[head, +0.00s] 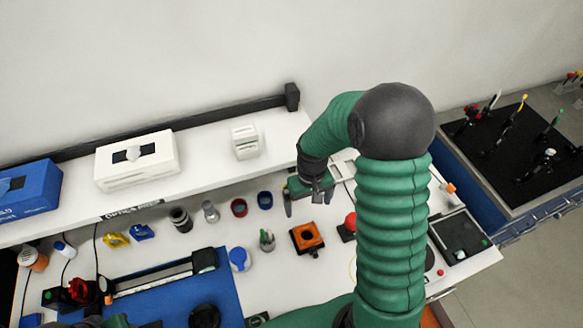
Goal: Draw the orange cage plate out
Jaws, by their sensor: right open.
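The orange cage plate (307,238) is a square orange block with a dark round opening, on the white bench right of the blue board. It looks upright or slightly tilted; I cannot tell what holds it. My right gripper (308,203) hangs from the green arm behind and above the plate, near the shelf edge. Its two dark fingers are spread apart, with nothing visible between them, and it appears clear of the plate. My left gripper is not clearly visible; only a bit of green and dark shows at the bottom left edge.
A red-topped item (349,225) stands close right of the plate.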

